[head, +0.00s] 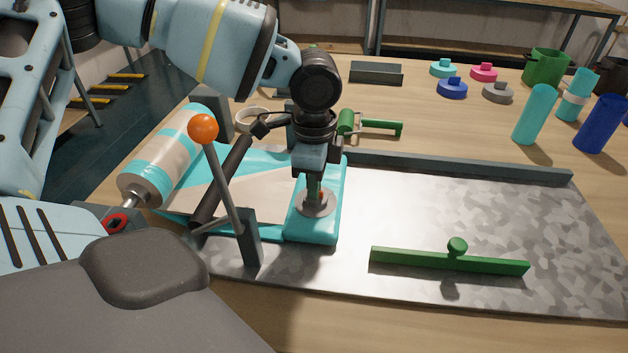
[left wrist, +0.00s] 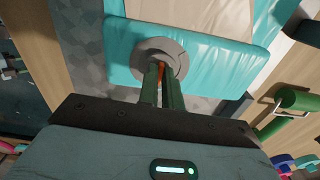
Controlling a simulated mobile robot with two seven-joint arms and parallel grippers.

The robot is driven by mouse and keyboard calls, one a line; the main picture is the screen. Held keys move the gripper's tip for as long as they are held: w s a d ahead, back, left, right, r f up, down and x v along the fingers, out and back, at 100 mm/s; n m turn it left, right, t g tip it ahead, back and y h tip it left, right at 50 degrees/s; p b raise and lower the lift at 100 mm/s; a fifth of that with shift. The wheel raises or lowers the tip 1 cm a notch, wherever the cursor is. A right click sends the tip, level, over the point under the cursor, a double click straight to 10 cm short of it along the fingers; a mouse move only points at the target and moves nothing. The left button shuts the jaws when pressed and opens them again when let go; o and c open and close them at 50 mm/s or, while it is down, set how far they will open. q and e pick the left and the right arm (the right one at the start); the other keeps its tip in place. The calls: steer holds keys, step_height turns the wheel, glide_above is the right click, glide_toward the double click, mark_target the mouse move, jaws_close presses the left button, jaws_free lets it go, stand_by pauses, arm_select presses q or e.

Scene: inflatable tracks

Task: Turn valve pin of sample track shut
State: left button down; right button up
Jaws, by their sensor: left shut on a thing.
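The sample track (head: 255,175), teal with a pale middle, lies flat on the metal plate. Near its right end is a round grey valve seat (head: 318,204), which also shows in the left wrist view (left wrist: 172,52). My left gripper (head: 315,190) points straight down over this valve. In the left wrist view its green fingers (left wrist: 162,84) are close together over the valve, shut on the valve pin, of which only a small orange part (left wrist: 161,70) shows between them. The fingers hide most of the pin. My right gripper is not in view.
An orange-knobbed lever (head: 203,128) stands in front of the track beside a striped cylinder (head: 168,160). A green bar with a knob (head: 450,262) lies on the plate at the right. A green roller (head: 370,124), coloured caps and bottles stand behind.

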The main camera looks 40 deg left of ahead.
arm_select(q)
steer(key=m, duration=0.3)
steer(key=shift+m+p, duration=0.3)
steer(key=shift+p, duration=0.1)
steer(key=m, duration=0.4)
steer(key=shift+m, duration=0.3)
steer(key=m, duration=0.5)
steer(key=shift+f+p, duration=0.15)
steer(key=shift+p, duration=0.25)
steer(key=shift+s+m, duration=0.15)
steer(key=shift+m, duration=1.85)
steer(key=shift+f, duration=0.1)
steer(key=c, duration=1.6)
jaws_free()
steer(key=shift+s, duration=0.15)
steer(key=shift+w+r, duration=0.2)
